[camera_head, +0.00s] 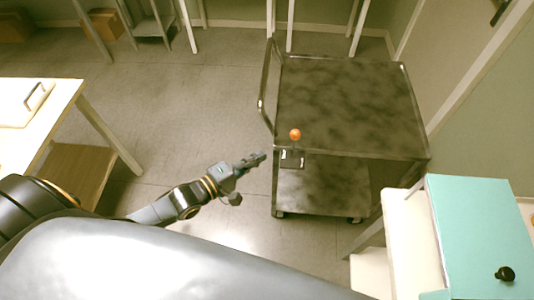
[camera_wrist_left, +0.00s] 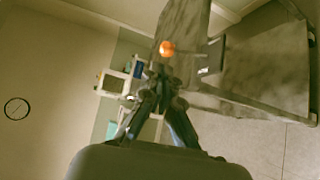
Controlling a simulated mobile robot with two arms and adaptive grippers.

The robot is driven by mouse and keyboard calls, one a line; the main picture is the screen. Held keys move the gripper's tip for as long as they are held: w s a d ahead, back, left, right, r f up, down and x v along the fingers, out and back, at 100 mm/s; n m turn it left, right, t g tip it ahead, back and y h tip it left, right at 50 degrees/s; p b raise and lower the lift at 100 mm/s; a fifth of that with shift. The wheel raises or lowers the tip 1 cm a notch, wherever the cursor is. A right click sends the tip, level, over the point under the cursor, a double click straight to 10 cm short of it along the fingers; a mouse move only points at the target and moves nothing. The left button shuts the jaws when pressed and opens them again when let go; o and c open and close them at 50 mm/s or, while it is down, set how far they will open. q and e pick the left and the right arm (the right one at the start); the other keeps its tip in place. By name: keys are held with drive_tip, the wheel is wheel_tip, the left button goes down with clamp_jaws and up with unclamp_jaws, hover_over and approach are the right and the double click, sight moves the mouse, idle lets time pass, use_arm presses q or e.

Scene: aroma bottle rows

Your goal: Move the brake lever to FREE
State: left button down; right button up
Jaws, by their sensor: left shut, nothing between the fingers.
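The brake lever (camera_head: 295,134) has an orange ball knob on a short dark stem. It rises from a dark plate (camera_head: 292,160) at the near left edge of the cart (camera_head: 350,100). The knob (camera_wrist_left: 167,48) also shows in the left wrist view, just beyond the fingertips. Any FREE marking is too small to read. My left gripper (camera_head: 260,158) is shut and empty, pointing at the lever from the left. In the head view a small gap separates it from the lever. In the wrist view the shut fingers (camera_wrist_left: 167,85) stand below the knob. My right gripper is not in view.
The cart has a push handle (camera_head: 266,85) at its left end and a lower shelf. A white table (camera_head: 60,95) stands at the left. A teal panel (camera_head: 475,235) with a black knob is at the lower right. Floor between table and cart is clear.

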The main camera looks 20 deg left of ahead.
use_arm(q)
drive_tip(key=v, duration=0.3)
drive_tip(key=shift+s+a+r, duration=0.2)
drive_tip(key=shift+a+r, duration=0.15)
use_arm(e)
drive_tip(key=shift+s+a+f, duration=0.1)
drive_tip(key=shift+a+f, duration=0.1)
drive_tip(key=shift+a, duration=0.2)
